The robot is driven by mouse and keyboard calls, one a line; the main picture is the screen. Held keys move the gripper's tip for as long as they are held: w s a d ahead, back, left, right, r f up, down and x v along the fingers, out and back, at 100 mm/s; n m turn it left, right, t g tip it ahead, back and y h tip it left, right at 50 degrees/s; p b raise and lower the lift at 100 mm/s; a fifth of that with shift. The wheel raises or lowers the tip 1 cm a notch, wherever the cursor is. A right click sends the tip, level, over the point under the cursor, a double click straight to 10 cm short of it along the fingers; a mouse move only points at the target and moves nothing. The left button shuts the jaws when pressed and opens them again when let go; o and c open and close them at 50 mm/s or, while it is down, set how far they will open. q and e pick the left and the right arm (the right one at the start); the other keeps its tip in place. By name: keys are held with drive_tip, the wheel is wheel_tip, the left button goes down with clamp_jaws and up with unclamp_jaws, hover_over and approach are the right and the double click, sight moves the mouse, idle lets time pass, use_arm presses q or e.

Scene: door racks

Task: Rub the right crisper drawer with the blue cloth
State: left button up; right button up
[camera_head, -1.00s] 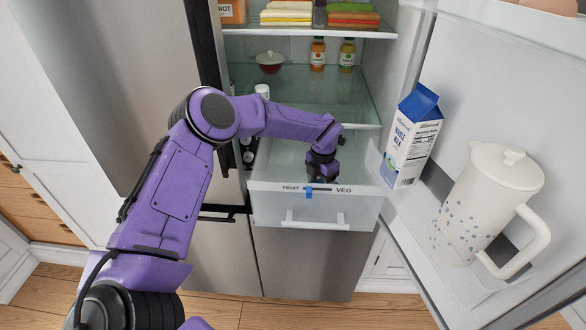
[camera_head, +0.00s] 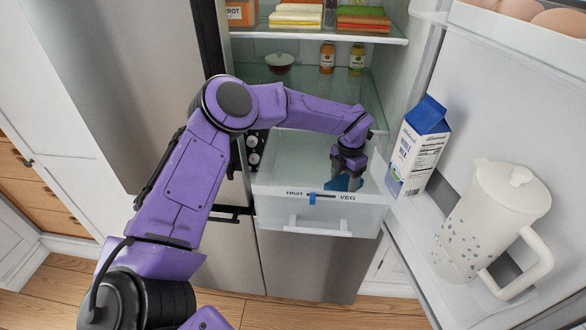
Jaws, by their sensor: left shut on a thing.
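The right crisper drawer (camera_head: 275,215) is a pale see-through bin pulled out at the bottom of the open fridge. Its front has a FRUIT/VEG slider with a blue knob and a handle. My left gripper (camera_head: 347,183) is inside the drawer's opening, behind the right part of the front panel. It is shut on the blue cloth (camera_head: 341,183), of which only a small part shows. The drawer front hides the lower edge of the cloth, and I cannot tell exactly where it touches. My right gripper is not in view.
The open fridge door on the right holds a milk carton (camera_head: 417,148), a white pitcher (camera_head: 490,222) and eggs (camera_head: 555,20).

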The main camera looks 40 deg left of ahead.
use_arm(q)
drive_tip(key=shift+w+r+p, duration=0.1)
drive_tip(key=shift+r+p, duration=0.4)
drive_tip(key=shift+r, duration=0.4)
drive_tip(key=shift+a+r+p, duration=0.1)
drive_tip(key=shift+r+p, duration=0.4)
drive_tip(key=shift+r, duration=0.4)
